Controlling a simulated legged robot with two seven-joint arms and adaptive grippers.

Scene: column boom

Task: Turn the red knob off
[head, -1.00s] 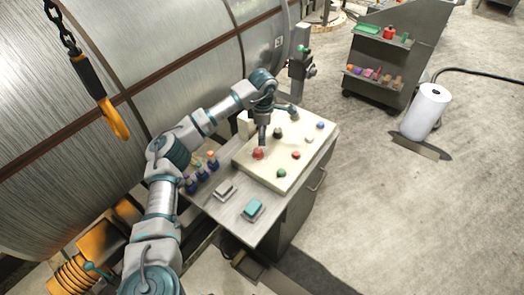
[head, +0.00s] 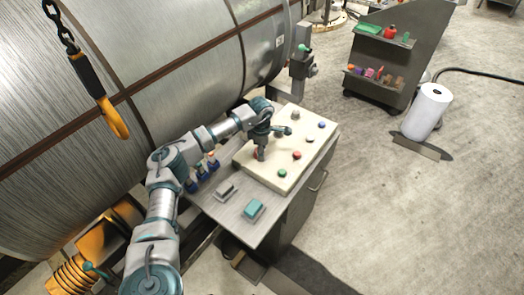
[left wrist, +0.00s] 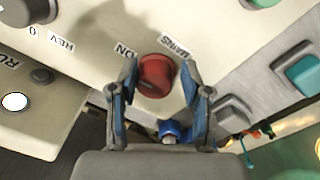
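The red knob (left wrist: 155,75) sits on a cream control panel (head: 262,178), beside labels reading MAINS and ON in the left wrist view. In the head view only a sliver of the knob (head: 256,154) shows behind my gripper. My left gripper (left wrist: 158,68) is open, with one finger on each side of the knob. Narrow gaps seem to show between fingers and knob; contact is not clear. The knob's lower part and base are partly hidden. My right gripper is not in view.
The panel also carries a red button (head: 297,155), a green button (head: 282,173) and a blue one (head: 322,125). A teal-topped switch box (head: 253,209) sits on the grey bench at the front. A large metal drum (head: 190,60) stands behind my arm.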

